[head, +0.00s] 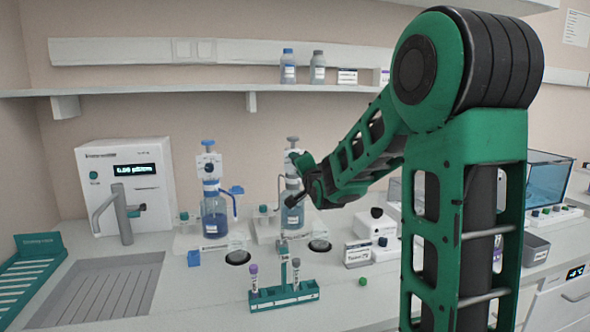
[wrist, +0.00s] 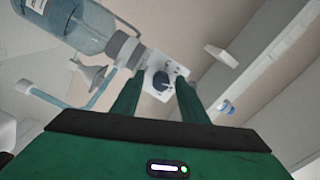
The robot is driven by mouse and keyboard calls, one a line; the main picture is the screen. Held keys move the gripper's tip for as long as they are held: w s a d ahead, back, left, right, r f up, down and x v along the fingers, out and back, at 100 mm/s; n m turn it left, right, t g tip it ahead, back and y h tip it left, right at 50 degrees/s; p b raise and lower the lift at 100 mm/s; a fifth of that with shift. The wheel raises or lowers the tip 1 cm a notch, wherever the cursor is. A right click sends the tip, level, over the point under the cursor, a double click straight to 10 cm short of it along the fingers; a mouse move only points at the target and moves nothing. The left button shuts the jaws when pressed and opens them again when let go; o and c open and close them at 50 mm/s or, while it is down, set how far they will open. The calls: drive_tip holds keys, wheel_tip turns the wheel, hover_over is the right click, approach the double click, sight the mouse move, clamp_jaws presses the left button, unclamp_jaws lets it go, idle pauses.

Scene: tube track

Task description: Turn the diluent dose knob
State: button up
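In the wrist view a dark blue round knob (wrist: 160,80) sits on a white dial plate (wrist: 152,68) with small marks. The plate belongs to a bottle-top dispenser (head: 293,143), the right one of two in the head view, whose front is partly hidden by my gripper (head: 294,181). In the wrist view my gripper (wrist: 159,82) is open, with one finger on each side of the knob. I cannot tell whether the fingers touch it. The dispenser's bottle (wrist: 88,22) fills the upper left of the wrist view. Its label is not readable.
A second dispenser bottle (head: 214,222) stands to the left. A teal tube rack (head: 284,297) with tubes is in front. A white machine (head: 126,187) with a display and lever stands at the left. Small boxes (head: 357,253) are to the right. A shelf (head: 200,91) runs above.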

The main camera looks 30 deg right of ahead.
drive_tip(key=v, duration=1)
drive_tip(key=shift+s+a, duration=0.15)
drive_tip(key=shift+s, duration=0.15)
drive_tip(key=s+f+n+g+y, duration=0.1)
drive_tip(key=s+f+n+g, duration=0.1)
drive_tip(key=s+f+g, duration=0.2)
drive_tip(key=s+f+n+g+y, duration=0.1)
drive_tip(key=s+f+n+g, duration=0.2)
drive_tip(key=s+f, duration=0.5)
drive_tip(key=s+f+n+g, duration=0.2)
drive_tip(key=s+f+g, duration=0.4)
drive_tip(key=s, duration=0.5)
drive_tip(key=shift+s+f+y, duration=0.25)
drive_tip(key=shift+s+y, duration=0.1)
drive_tip(key=shift+y, duration=0.05)
drive_tip(key=s+a+f+n+g+y, duration=0.1)
drive_tip(key=s+a+g, duration=0.3)
drive_tip(key=s, duration=0.8)
drive_tip(key=shift+a+f+n+g+y, duration=0.15)
drive_tip(key=shift+a+n+g+y, duration=0.15)
drive_tip(key=shift+n+y, duration=0.5)
